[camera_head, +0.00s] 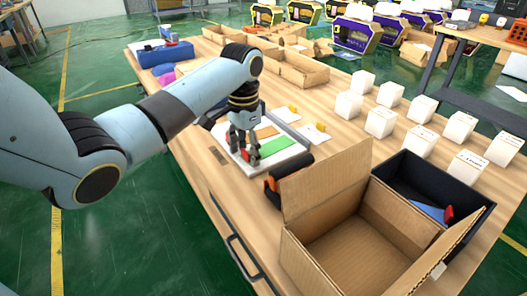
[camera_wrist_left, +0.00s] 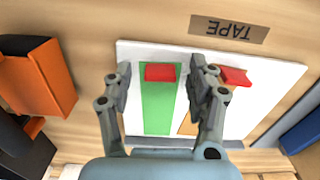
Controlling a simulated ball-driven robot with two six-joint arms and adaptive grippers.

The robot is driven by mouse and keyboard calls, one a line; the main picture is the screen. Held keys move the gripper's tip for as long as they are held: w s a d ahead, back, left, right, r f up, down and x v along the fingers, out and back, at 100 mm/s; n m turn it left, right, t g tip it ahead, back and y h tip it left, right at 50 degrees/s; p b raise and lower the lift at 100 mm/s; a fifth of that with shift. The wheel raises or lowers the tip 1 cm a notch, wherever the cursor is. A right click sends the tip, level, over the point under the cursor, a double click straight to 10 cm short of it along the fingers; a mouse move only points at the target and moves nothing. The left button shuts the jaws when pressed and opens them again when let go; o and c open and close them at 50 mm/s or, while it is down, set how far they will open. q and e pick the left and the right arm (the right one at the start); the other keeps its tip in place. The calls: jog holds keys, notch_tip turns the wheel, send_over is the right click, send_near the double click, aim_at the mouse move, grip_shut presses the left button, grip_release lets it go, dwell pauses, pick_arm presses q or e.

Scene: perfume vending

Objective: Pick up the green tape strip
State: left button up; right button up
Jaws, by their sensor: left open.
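The green tape strip (camera_head: 276,146) lies on a white board (camera_head: 291,153) on the wooden table. In the left wrist view the green strip (camera_wrist_left: 158,105) has a red end tab (camera_wrist_left: 160,72) and lies between the fingers of my left gripper (camera_wrist_left: 160,82). The gripper is open, and I cannot tell how far above the board its tips are. In the head view my left gripper (camera_head: 247,158) points down at the board beside the green strip. An orange strip (camera_wrist_left: 188,122) with a red tab (camera_wrist_left: 235,76) lies beside it, partly hidden by a finger. My right gripper is out of view.
An open cardboard box (camera_head: 345,250) and a black bin (camera_head: 400,170) stand at the front right. Several white boxes (camera_head: 380,122) stand at the right. An orange and black object (camera_wrist_left: 38,78) sits beside the board. A TAPE label (camera_wrist_left: 229,29) is on the table.

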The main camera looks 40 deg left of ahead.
pick_arm(q)
jog(key=shift+f, duration=0.1)
jog(key=shift+c, duration=0.3)
jog(key=c, duration=0.8)
jog(key=shift+o, duration=0.2)
